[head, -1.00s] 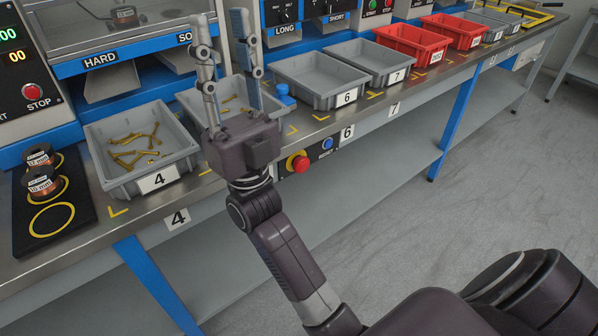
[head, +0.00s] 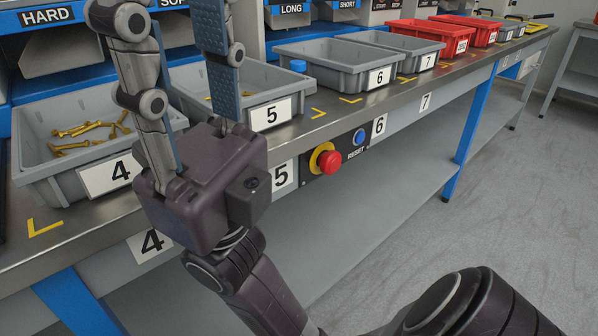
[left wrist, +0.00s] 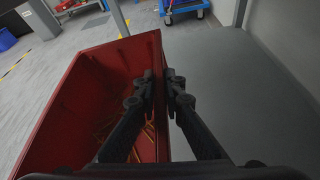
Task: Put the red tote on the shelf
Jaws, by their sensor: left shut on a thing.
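In the left wrist view a red tote (left wrist: 104,62) is below and left of my left gripper (left wrist: 165,78). The gripper is shut on the tote's right wall, one finger on each side of it. Long orange-brown pieces lie in the tote. A flat grey surface (left wrist: 250,85), possibly the shelf, lies right of the tote; I cannot tell whether they touch. My left gripper is not in the head view. There my right gripper (head: 172,25) is open and empty, fingers up, in front of the grey bins.
In the head view a workbench holds grey bin 4 (head: 42,172) with brass bolts, bin 5 (head: 215,118), bin 6 (head: 330,72) and red bins (head: 432,46). A red stop button (head: 329,160) juts from its front. Floor (head: 480,200) at right is clear.

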